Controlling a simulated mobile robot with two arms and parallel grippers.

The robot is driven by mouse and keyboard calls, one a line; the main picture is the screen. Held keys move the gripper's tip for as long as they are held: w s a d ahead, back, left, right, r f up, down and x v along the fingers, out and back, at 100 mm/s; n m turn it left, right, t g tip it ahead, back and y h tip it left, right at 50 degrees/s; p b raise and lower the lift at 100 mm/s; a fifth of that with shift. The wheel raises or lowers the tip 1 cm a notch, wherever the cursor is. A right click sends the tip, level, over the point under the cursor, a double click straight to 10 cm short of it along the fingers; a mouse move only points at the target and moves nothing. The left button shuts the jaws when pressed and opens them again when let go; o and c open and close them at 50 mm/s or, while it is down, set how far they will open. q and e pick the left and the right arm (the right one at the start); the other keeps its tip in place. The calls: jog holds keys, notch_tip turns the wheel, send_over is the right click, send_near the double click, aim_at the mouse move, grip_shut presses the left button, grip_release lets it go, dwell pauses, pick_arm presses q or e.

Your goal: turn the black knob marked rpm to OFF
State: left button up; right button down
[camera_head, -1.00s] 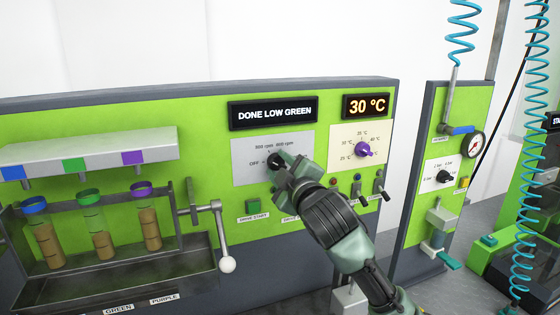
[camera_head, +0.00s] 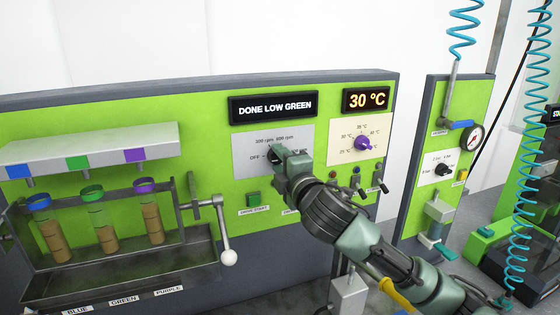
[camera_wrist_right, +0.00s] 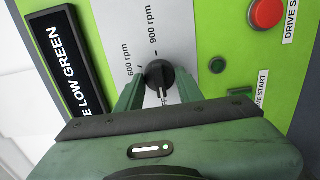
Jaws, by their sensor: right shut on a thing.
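The black rpm knob (camera_head: 272,156) sits on a grey plate (camera_head: 250,175) with OFF, 600 rpm and 900 rpm lettering, below the display reading DONE LOW GREEN. My right gripper (camera_head: 280,157) is at the knob and hides part of it. In the right wrist view the knob (camera_wrist_right: 160,75) lies between the two green fingers of my right gripper (camera_wrist_right: 160,92), which are shut on it. A thin white line shows on the knob's near side, towards the partly covered OFF lettering. My left gripper is not in view.
A purple temperature knob (camera_head: 362,143) and small toggle switches (camera_head: 356,181) are right of the gripper. A green start button (camera_head: 253,198) is below the plate. A tube rack with a white-balled lever (camera_head: 229,257) stands to the left.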

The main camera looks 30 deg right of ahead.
jog(key=shift+d, duration=0.1)
jog(key=c, duration=0.9)
grip_release()
jog(key=shift+s+f+b, duration=0.15)
jog(key=shift+s+b, duration=0.2)
jog(key=shift+s, duration=0.05)
jog(key=b+v, duration=0.3)
jog(key=v, duration=0.4)
